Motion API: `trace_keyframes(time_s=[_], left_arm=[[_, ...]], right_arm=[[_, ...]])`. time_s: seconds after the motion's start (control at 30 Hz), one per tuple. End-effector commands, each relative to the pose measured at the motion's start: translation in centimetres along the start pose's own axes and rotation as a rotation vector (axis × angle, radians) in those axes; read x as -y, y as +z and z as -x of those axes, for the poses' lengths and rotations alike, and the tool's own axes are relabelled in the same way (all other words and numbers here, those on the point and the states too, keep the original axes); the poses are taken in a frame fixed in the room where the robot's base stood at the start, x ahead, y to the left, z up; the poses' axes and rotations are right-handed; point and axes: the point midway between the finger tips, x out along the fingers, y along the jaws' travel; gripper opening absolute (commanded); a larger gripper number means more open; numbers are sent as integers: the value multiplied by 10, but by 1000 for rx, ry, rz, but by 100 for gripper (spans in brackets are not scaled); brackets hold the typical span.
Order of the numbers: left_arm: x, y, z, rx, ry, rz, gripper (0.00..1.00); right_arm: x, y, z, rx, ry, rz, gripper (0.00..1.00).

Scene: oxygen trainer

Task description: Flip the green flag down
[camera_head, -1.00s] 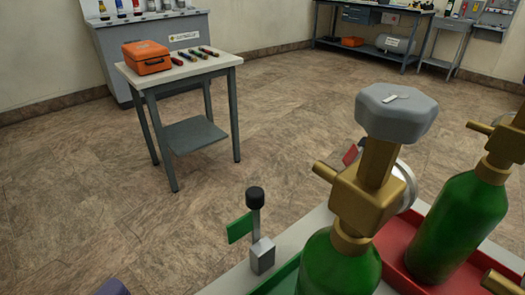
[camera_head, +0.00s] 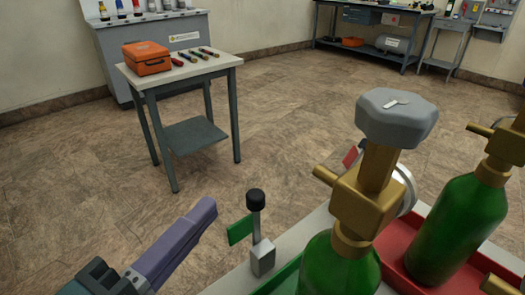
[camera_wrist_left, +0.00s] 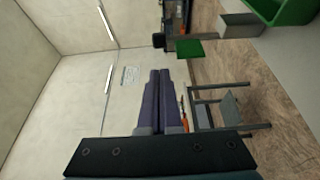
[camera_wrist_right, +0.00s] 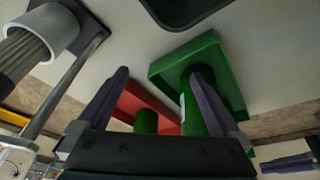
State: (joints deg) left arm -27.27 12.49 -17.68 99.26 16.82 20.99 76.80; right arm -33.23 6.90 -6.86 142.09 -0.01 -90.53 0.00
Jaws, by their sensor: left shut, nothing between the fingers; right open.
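The green flag (camera_head: 240,230) sticks out to the left from an upright grey post with a black knob (camera_head: 256,197) on a small grey block (camera_head: 262,257) at the table edge. My left gripper (camera_head: 210,205) is shut and empty, left of the flag and apart from it. In the left wrist view the flag (camera_wrist_left: 190,48) shows just beyond the closed purple fingertips (camera_wrist_left: 160,72), to their upper right. My right gripper (camera_wrist_right: 158,76) is open and empty, seen only in the right wrist view, with green cylinders in the background between and behind its fingers.
A green cylinder with a brass valve and grey knob (camera_head: 397,117) stands right of the flag. Another green cylinder (camera_head: 458,225) stands in a red tray (camera_head: 395,262). A side table (camera_head: 190,70) with an orange case (camera_head: 146,58) stands beyond open floor.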

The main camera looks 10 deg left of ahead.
Motion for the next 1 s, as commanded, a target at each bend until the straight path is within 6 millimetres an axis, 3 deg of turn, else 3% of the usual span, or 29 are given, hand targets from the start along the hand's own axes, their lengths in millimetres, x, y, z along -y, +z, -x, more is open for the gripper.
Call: trace_keyframes(time_s=[0.3, 0.67, 1.0], left_arm=[[0, 19, -18, 0, 1, 0, 0], [-1, 20, -19, 0, -1, -2, 0], [-5, 20, -22, -3, -54, -24, 0]], right_arm=[[0, 0, 0, 0, 0, 0, 100], [0, 0, 2, 1, -1, 0, 100], [0, -6, 20, 1, -1, 0, 100]])
